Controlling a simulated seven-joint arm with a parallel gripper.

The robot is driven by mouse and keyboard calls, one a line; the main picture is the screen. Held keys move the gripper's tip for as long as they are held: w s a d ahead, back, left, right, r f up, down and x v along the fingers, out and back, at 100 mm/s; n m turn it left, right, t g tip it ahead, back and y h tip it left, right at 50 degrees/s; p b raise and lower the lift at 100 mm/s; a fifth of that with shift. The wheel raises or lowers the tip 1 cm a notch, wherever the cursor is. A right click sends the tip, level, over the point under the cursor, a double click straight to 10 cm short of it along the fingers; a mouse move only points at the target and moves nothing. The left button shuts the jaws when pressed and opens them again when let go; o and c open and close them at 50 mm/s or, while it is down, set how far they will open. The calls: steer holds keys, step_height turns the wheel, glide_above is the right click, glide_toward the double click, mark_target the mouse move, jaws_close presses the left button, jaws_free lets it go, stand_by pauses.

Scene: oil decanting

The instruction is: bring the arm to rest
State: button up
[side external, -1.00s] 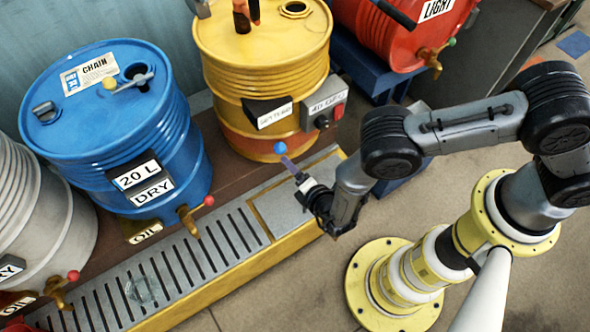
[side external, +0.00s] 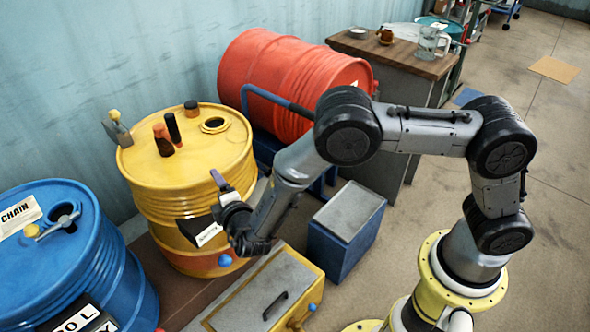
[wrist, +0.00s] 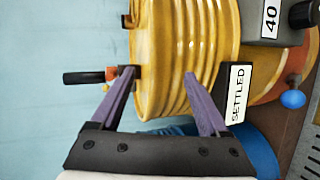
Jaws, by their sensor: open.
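My gripper (side external: 218,180) is in the air in front of the yellow drum (side external: 150,195) in the side view. Its purple fingers also show in the wrist view (wrist: 159,73). They are spread apart with nothing between them, and the ribbed yellow drum wall (wrist: 180,35) lies beyond. Whether a fingertip touches the drum cannot be told. My arm is bent, with its elbow raised to the right of the drum.
A blue drum (side external: 95,245) stands at left. A red drum (side external: 285,85) lies behind on a blue stand. A grey-topped blue box (side external: 345,225) and a yellow-edged grey box (side external: 265,290) stand below my arm. A wooden-topped bench (side external: 400,60) holds a glass jug (side external: 430,42).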

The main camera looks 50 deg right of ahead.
steer(key=w+d+r+m+g+h, duration=0.1)
steer(key=d+r+m+h, duration=0.25)
steer(key=d+r, duration=0.55)
steer(key=s+d+r+m+g+h, duration=0.1)
steer(key=s+d+r+m+g, duration=0.3)
steer(key=d+r, duration=0.35)
steer(key=s+d+r+m+g+h, duration=0.1)
steer(key=s+d+r+m, duration=0.3)
steer(key=s+d+r, duration=0.3)
steer(key=s+d+r+m+g+y, duration=0.1)
steer(key=s+d+r+m+y, duration=0.1)
steer(key=s, duration=0.7)
steer(key=s+d+r+m+g+y, duration=0.2)
steer(key=s+m, duration=0.1)
steer(key=s, duration=0.5)
steer(key=s+a+f+n+y, duration=0.2)
steer(key=s+a+f+y, duration=0.3)
steer(key=s+a, duration=0.3)
steer(key=shift+s+a+f+t+y, duration=0.3)
steer(key=shift+a+y, duration=0.45)
steer(key=shift+a, duration=0.25)
steer(key=shift+n, duration=0.25)
